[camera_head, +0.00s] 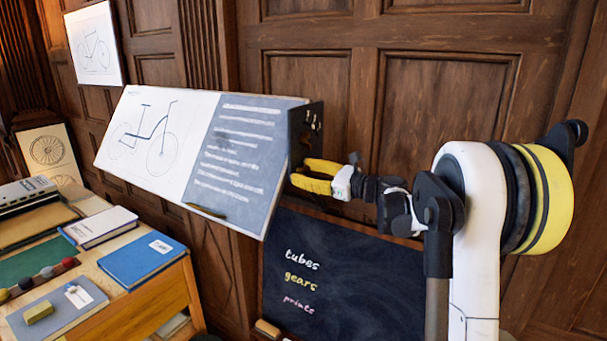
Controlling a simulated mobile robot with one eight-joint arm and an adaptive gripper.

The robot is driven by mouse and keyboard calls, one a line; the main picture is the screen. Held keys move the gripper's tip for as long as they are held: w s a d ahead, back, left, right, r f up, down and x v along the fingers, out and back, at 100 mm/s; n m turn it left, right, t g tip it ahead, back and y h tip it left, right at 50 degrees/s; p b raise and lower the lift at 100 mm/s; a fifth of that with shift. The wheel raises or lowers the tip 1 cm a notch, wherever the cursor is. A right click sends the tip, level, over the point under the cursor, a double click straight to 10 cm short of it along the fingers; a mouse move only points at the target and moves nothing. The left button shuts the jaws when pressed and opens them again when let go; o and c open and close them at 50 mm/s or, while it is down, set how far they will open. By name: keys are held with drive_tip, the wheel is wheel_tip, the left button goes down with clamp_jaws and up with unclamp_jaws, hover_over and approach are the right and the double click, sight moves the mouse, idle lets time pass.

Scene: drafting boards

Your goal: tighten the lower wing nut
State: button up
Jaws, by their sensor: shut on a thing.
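A tilted drafting board (170,110) with a bicycle drawing and a grey-blue written panel stands against the wooden wall. A dark bracket plate (305,140) is fixed at its right edge, with small metal hardware (314,120) on its upper part. My gripper (299,172) has yellow fingers and reaches in from the right to the lower part of this plate. Its fingers are shut on the lower wing nut, which the fingers and the plate hide from this view. How tight the nut sits cannot be seen.
A chalkboard (345,285) with coloured words stands below my gripper. A wooden desk (150,308) at lower left holds a blue book (143,262), a white-covered book (100,226) and a grey-blue book with a yellow block (40,312).

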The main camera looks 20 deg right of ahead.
drive_tip(key=shift+m, duration=1.7)
drive_tip(key=o, duration=1.2)
drive_tip(key=v, duration=1.2)
drive_tip(key=shift+a, duration=0.15)
